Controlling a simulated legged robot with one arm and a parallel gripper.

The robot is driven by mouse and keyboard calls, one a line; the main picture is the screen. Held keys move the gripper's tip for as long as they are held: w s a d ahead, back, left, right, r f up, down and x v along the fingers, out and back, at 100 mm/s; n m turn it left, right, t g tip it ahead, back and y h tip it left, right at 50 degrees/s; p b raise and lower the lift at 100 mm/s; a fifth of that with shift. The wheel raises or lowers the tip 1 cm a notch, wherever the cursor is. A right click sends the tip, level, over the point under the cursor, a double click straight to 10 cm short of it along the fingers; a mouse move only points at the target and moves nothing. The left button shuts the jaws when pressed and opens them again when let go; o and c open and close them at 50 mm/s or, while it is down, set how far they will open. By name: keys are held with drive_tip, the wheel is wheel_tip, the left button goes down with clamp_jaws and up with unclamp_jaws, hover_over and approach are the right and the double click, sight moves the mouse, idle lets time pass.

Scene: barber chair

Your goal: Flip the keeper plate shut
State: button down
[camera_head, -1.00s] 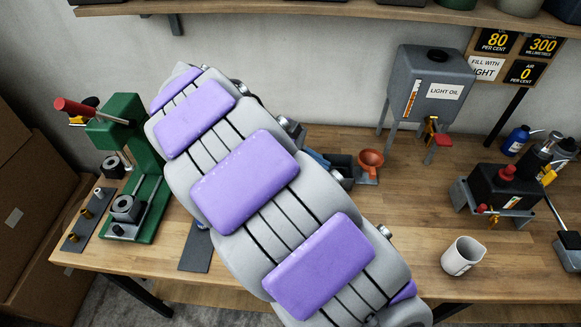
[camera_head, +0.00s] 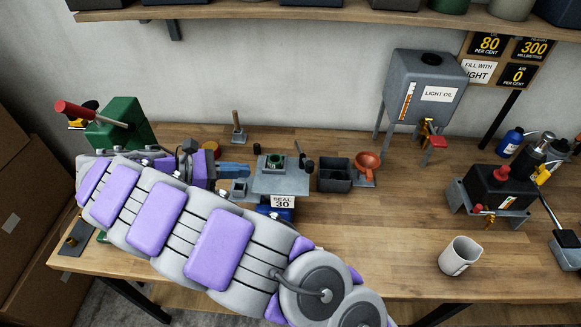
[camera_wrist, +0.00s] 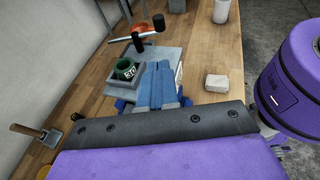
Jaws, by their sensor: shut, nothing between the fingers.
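A grey fixture plate (camera_head: 290,184) with a "SEAL 30" label stands on the bench. A green ring-shaped part (camera_head: 276,162) sits on it, and a black-knobbed lever (camera_head: 308,163) stands at its right. I cannot tell which piece is the keeper plate. In the wrist view the fixture plate (camera_wrist: 172,54), green part (camera_wrist: 125,69) and black knob (camera_wrist: 137,39) lie around and beyond the fingertips. My gripper (camera_head: 247,170) is shut and empty, its blue fingers pointing right at the fixture's left side. It also shows in the wrist view (camera_wrist: 160,68); contact is unclear.
A wooden-handled tool (camera_head: 238,130) stands behind. My arm covers the bench's left front. A white mug (camera_head: 460,256) stands on the right. A pale block (camera_wrist: 216,83) lies on the bench.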

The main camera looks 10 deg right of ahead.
drive_tip(key=b+x, duration=0.1)
drive_tip(key=x, duration=0.3)
drive_tip(key=b+x, duration=0.1)
drive_tip(key=x, duration=0.3)
drive_tip(key=b+x, duration=0.1)
drive_tip(key=x, duration=0.3)
drive_tip(key=shift+s+d+r, duration=0.1)
drive_tip(key=shift+d+r, duration=0.1)
drive_tip(key=shift+d, duration=0.1)
drive_tip(key=shift+d+r+b, duration=0.1)
drive_tip(key=shift+d+b, duration=0.3)
drive_tip(key=shift+d, duration=0.3)
